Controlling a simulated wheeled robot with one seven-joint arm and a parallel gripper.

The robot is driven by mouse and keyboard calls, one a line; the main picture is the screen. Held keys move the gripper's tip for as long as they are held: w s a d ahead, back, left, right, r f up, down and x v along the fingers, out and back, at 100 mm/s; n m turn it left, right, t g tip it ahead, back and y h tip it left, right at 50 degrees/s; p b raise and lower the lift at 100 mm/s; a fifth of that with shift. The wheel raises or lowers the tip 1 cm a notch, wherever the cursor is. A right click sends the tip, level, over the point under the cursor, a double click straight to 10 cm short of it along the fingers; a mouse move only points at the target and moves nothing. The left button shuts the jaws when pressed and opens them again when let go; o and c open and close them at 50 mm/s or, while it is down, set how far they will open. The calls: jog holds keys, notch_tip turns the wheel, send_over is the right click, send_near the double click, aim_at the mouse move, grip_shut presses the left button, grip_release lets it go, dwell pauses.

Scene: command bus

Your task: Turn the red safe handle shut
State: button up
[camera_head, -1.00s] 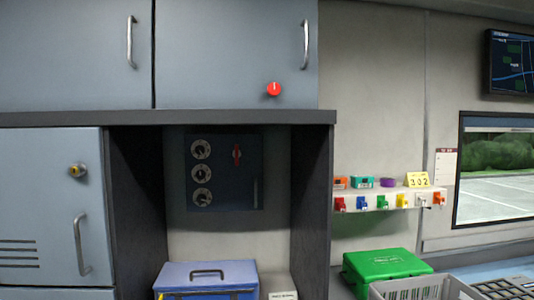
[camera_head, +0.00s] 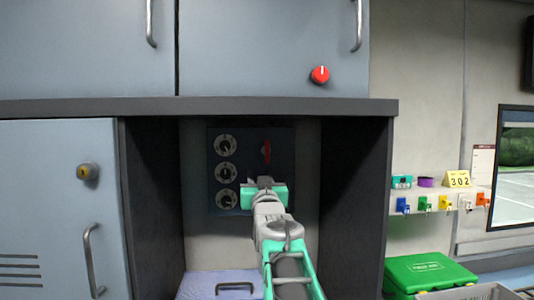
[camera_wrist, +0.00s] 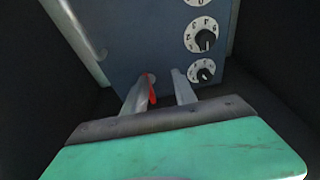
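The dark blue safe (camera_head: 253,137) is set in the back of the alcove, with three white-ringed dials on its left side. Its red handle (camera_head: 266,151) stands about upright at the upper right of the door. My gripper (camera_head: 264,183) is in front of the safe, just below the handle in the head view. In the wrist view my gripper (camera_wrist: 160,80) has its two fingers apart. The red handle (camera_wrist: 151,88) shows between them, closer to the left finger. I cannot tell whether it touches that finger. The safe door (camera_wrist: 145,40) lies just beyond.
Dark side walls (camera_head: 356,210) flank the alcove, under a grey shelf edge (camera_head: 230,107). A blue case (camera_head: 195,285) sits below my arm. A red knob (camera_head: 320,75) is on the upper cabinet. A green first aid box (camera_head: 430,272) is at right.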

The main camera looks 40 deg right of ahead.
aim_at(267, 151)
jog(key=shift+t+h, duration=0.5)
jog(key=shift+h, duration=0.2)
jog(key=w+d+r+p, duration=0.1)
jog(key=d+r, duration=0.1)
jog(key=w+d+r+p, duration=0.1)
jog(key=d+r, duration=0.1)
jog(key=w+d+r+p, duration=0.1)
jog(key=w+d+r, duration=0.1)
jog(key=r, duration=0.1)
jog(key=shift+d+p, duration=0.25)
jog(key=shift+p, duration=0.1)
jog(key=shift+c, duration=0.2)
grip_shut()
